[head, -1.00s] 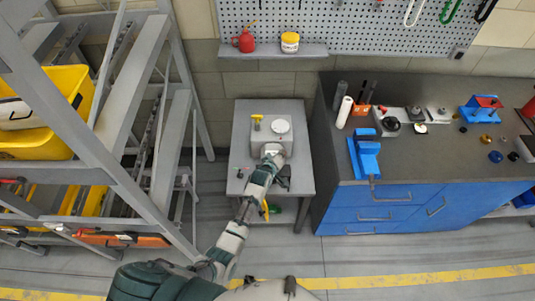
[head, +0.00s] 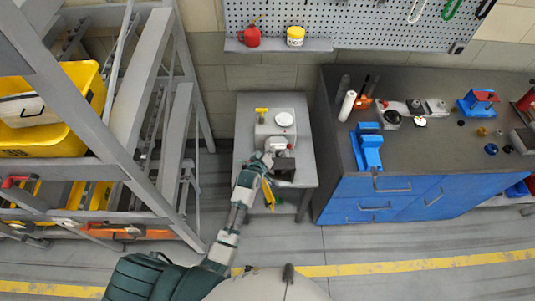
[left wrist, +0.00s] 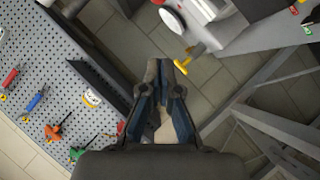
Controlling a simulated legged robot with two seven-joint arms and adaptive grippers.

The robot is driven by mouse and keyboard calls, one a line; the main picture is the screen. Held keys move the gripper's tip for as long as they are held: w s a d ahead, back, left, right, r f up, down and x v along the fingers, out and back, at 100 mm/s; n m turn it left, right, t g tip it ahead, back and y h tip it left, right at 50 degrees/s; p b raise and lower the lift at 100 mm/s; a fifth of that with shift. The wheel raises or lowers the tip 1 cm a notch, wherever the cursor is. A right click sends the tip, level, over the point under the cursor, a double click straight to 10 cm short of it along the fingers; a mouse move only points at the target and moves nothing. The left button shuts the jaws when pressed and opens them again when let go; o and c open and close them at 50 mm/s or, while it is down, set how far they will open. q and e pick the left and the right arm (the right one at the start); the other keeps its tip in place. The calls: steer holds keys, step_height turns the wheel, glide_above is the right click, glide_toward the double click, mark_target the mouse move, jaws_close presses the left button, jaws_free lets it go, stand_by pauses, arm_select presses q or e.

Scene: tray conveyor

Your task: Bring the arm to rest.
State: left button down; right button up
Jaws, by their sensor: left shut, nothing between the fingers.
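My left arm comes in from the lower left in the head view. Its gripper (head: 268,158) is small there, over the front left part of a small grey table (head: 303,135), by the grey device on it. In the left wrist view the dark fingers (left wrist: 165,68) meet at their tips, with nothing between them. Bare floor shows beyond the tips. The gripper looks free of the table and device, but exact clearance is hard to tell. My right gripper is not in view.
A grey device (head: 262,130) with a white disc and yellow handle stands on the table. A metal rack (head: 150,80) with a yellow bin (head: 75,125) is at left. A blue-drawer workbench (head: 400,203) is at right. A pegboard (head: 340,25) hangs behind.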

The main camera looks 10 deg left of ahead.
arm_select(q)
steer(key=s+a+f+m+g+y, duration=0.15)
steer(key=s+m+g, duration=0.35)
steer(key=s, duration=1.3)
steer(key=s+a+f+m+g, duration=0.3)
steer(key=s+m+g, duration=0.2)
steer(key=s, duration=1.4)
step_height(320, 180, down, 27)
steer(key=s+b, duration=0.1)
steer(key=b, duration=0.2)
steer(key=s+a+f+g+b, duration=0.2)
steer(key=s+a+f, duration=0.1)
steer(key=s+f, duration=1.5)
steer(key=shift+s+a+f, duration=0.15)
steer(key=shift+f, duration=0.7)
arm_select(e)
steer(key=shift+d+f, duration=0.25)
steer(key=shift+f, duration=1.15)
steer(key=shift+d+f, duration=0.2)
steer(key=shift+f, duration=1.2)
